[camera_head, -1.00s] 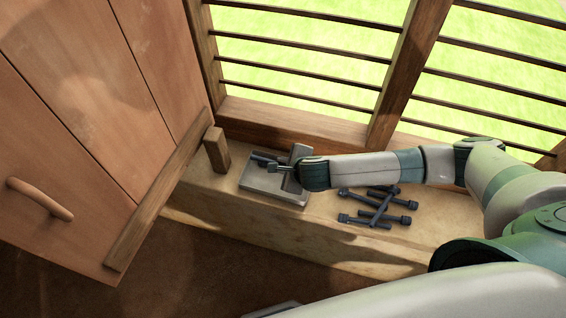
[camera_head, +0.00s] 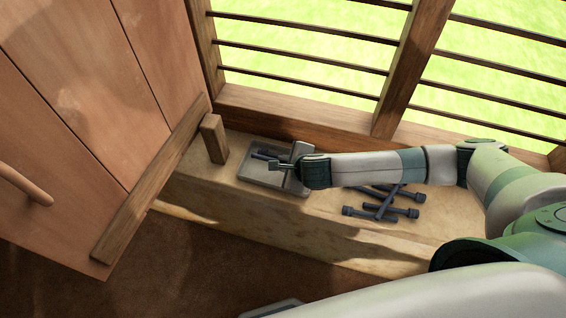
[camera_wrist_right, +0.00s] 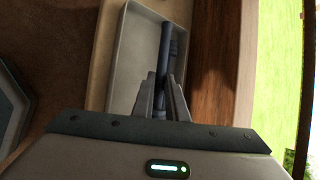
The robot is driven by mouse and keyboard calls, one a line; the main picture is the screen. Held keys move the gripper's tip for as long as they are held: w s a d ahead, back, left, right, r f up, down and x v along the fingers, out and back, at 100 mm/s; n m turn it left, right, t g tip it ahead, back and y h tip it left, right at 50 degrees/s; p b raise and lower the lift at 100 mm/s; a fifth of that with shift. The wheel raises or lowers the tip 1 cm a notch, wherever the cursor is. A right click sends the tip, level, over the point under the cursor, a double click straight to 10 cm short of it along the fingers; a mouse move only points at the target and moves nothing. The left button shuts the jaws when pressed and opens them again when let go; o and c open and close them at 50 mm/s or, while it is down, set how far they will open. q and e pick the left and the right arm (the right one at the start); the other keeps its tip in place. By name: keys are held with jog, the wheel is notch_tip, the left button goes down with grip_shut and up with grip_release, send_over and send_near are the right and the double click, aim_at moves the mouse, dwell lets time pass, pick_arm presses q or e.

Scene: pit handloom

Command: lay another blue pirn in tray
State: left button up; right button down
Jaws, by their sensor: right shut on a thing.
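The grey tray (camera_head: 252,178) lies on the ledge under the window. It also shows in the right wrist view (camera_wrist_right: 125,75). My right gripper (camera_head: 290,165) is over the tray, fingers pointing down into it. It is shut on a dark blue pirn (camera_wrist_right: 162,60), whose end shows in the head view (camera_head: 275,166). Another dark blue pirn (camera_head: 262,155) lies in the tray, close beside the held one in the wrist view (camera_wrist_right: 173,48). I cannot tell whether the held pirn touches the tray floor. My left gripper is not in view.
Several dark blue pirns (camera_head: 384,212) lie crossed in a loose pile on the ledge, right of the tray and partly under my right arm. A wooden block (camera_head: 214,138) stands left of the tray. A barred window (camera_head: 300,45) is behind, a wooden door (camera_head: 70,120) at left.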

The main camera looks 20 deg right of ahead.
jog(key=shift+f+b, duration=0.35)
jog(key=shift+f, duration=1.5)
jog(key=c, duration=1.7)
grip_release()
notch_tip(320, 180, up, 8)
jog(key=p, duration=0.9)
